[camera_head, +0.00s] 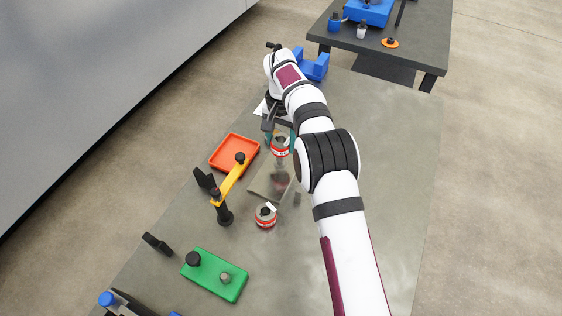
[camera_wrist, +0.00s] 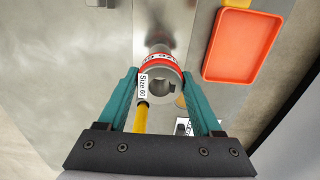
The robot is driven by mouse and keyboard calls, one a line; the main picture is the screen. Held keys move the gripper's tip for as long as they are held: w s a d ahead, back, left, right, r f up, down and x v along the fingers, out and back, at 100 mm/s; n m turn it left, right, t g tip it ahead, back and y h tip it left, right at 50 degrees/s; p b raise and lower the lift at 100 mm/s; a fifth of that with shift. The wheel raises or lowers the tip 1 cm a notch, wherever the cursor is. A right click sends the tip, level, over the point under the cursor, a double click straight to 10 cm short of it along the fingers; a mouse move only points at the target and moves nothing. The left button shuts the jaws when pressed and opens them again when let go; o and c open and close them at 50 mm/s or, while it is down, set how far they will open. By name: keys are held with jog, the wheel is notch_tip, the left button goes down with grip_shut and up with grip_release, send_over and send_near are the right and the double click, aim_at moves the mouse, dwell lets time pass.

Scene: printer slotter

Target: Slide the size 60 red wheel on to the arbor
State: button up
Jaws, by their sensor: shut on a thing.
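My gripper (camera_wrist: 162,85) is shut on a grey wheel with a red band and a white label reading "Size 60" (camera_wrist: 163,67). Its round bore with a notch faces the wrist camera. In the head view the held wheel (camera_head: 281,148) appears between the teal fingers (camera_head: 280,138), over or near a shiny metal plate (camera_head: 262,183); its height is unclear. A second red-banded wheel (camera_head: 265,217) sits on the table nearer the head camera. I cannot tell which part is the arbor.
An orange tray (camera_head: 228,165) lies left of my gripper. A yellow bar (camera_head: 230,180) on a black post (camera_head: 225,214) stands beside it. A green block (camera_head: 228,287) with knobs is at the front left. The right of the table is clear.

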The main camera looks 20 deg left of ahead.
aim_at(281, 154)
jog(key=shift+f, duration=2.85)
jog(key=o, duration=1.4)
notch_tip(281, 154, up, 16)
jog(key=s+d+r+m, duration=0.1)
jog(key=s+d+r, duration=0.1)
jog(key=d+r, duration=0.75)
jog(key=s+d+r+m, duration=0.1)
jog(key=s+d+m, duration=0.1)
jog(key=s+d, duration=0.85)
jog(key=s+d+f+m, duration=0.1)
jog(key=s+d+f, duration=0.1)
jog(key=s, duration=0.4)
jog(key=s+d+f+y, duration=0.1)
jog(key=s+d+f, duration=0.2)
jog(key=s, duration=0.4)
jog(key=s+d+f+m, duration=0.1)
jog(key=s+d+f, duration=0.1)
jog(key=s+d, duration=0.2)
jog(key=s, duration=0.2)
jog(key=shift+s+d+f+m+y, duration=0.3)
jog(key=shift+s+y, duration=0.05)
jog(key=shift+y, duration=0.05)
